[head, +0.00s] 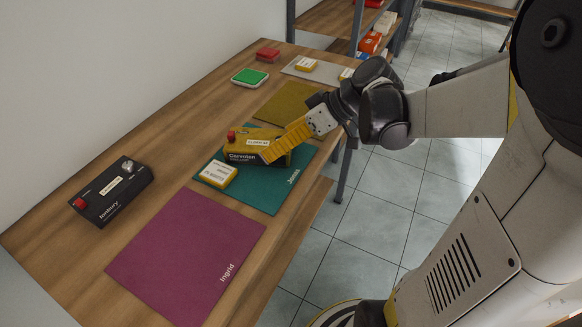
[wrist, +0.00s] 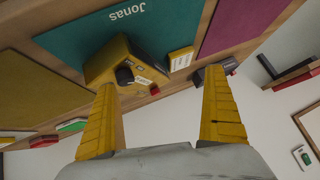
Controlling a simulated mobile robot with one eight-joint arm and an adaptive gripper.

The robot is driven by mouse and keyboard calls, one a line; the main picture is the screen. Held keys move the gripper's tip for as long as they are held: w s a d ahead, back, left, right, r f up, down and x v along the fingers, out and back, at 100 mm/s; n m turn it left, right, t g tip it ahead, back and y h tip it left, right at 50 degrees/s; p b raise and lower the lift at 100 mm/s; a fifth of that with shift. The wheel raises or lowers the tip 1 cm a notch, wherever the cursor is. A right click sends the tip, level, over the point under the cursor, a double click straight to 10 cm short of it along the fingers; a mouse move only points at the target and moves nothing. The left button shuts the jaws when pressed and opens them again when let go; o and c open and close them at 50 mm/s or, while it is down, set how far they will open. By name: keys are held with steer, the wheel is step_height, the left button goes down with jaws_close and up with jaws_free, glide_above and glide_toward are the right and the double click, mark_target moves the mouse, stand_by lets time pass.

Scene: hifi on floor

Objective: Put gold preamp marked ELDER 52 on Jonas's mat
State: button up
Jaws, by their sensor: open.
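The gold preamp (head: 241,148) stands at the back part of the teal Jonas mat (head: 262,196). It has a red knob and a pale label that seems to read ELDER 52. It also shows in the wrist view (wrist: 108,63), near the left fingertip. Whether all of its base lies within the mat is hidden. My gripper (head: 272,152) is at the preamp's right side in the head view, its yellow fingers overlapping it. In the wrist view my gripper (wrist: 160,77) has its fingers wide apart with nothing between them.
A white-and-yellow box (head: 217,174) sits on the Jonas mat beside the preamp. The magenta Ingrid mat (head: 185,255) is empty. A black preamp (head: 112,192) stands on the bare wood at left. An olive mat (head: 285,104) and a green-topped item (head: 249,77) lie farther back.

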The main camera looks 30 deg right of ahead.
steer(key=s+a+r+m+t+h, duration=0.1)
steer(key=s+a+m+h, duration=0.1)
steer(key=s+m+h, duration=0.5)
steer(key=shift+s+a+r+t+h, duration=0.15)
steer(key=shift+s+a+t+h, duration=0.25)
steer(key=shift+s, duration=1.9)
